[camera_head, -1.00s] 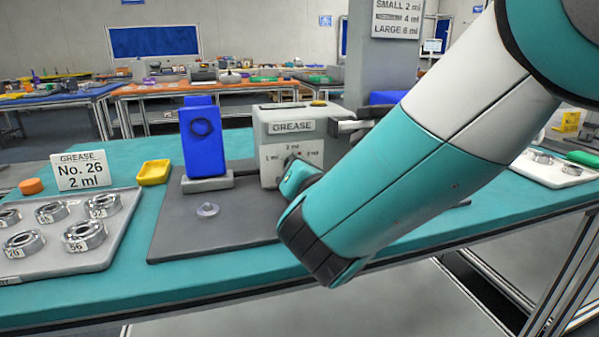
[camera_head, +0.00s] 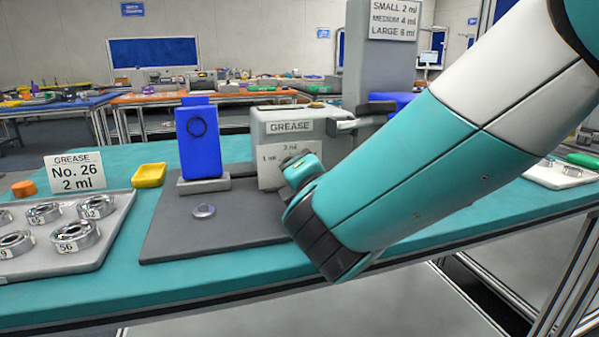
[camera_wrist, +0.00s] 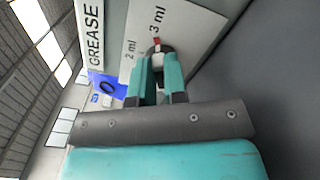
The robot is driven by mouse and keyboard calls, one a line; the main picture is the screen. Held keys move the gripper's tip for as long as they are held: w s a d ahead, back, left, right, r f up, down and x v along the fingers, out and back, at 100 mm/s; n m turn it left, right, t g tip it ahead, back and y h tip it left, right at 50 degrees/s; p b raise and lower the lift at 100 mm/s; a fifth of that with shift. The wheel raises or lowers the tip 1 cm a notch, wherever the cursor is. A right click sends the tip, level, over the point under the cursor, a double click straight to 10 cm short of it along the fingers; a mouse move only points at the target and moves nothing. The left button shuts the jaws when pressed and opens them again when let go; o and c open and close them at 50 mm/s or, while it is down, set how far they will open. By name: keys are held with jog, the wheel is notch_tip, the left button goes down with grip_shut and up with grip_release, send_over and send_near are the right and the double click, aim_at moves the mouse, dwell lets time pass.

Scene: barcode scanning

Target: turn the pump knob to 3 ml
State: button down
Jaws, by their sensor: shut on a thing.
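The grease pump (camera_head: 318,118) is a grey box labelled GREASE on the bench, with a white dial plate (camera_head: 270,166) on its front. In the wrist view the plate (camera_wrist: 190,32) reads 2 ml and 3 ml. The small dark knob (camera_wrist: 154,50) has a red mark on its upper side, pointing towards the 3 ml label. My gripper (camera_wrist: 160,72) is shut on the knob, one teal finger on each side. In the head view my gripper (camera_head: 298,168) and wrist hide the knob and the plate's right part.
A yellow tray (camera_head: 149,175), a sign reading No. 26, 2 ml (camera_head: 76,172) and a bearing tray (camera_head: 115,225) lie farther left.

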jog(key=c, duration=1.2)
grip_release()
jog(key=shift+o, duration=0.2)
jog(key=b+v, duration=0.7)
jog(key=v, duration=1)
jog(key=shift+s, duration=0.25)
jog(key=shift+r, duration=0.1)
